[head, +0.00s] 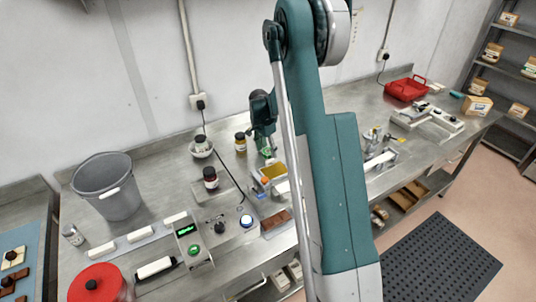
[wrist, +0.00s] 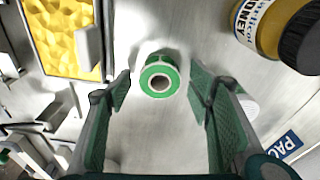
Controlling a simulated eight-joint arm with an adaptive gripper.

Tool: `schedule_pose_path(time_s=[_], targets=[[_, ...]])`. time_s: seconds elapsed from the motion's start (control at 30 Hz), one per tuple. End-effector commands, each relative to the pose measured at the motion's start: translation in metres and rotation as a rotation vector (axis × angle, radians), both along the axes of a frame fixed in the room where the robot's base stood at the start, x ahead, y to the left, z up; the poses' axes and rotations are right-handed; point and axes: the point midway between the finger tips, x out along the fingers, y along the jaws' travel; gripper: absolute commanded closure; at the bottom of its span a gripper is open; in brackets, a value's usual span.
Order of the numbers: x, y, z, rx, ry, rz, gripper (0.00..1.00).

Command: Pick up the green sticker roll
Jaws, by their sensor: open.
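The green sticker roll (wrist: 160,70) stands on the steel bench in the wrist view, with its round hole facing my camera. My gripper (wrist: 162,88) is open, one finger to the left of the roll and one to the right. The roll shows in the gap near the fingertips, with clear space on both sides. I cannot tell the height left between fingertips and roll. In the head view my gripper (head: 266,148) is low over the bench, and the roll cannot be told apart from the green finger pads.
An amber jar with a black lid (wrist: 304,48) is right of the roll. A white round item (wrist: 248,104) is partly behind the right finger.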

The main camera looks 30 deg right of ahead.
Motion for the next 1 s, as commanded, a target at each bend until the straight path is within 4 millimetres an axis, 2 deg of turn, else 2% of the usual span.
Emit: schedule_pose_path(time_s=[0.63,0.87,1.0], targets=[[-0.0001,-0.0005,-0.0041,0.0,0.0,0.0,0.48],[-0.0001,-0.0005,-0.004,0.0,0.0,0.0,0.77],[-0.0001,-0.0005,-0.004,0.0,0.0,0.0,0.77]])
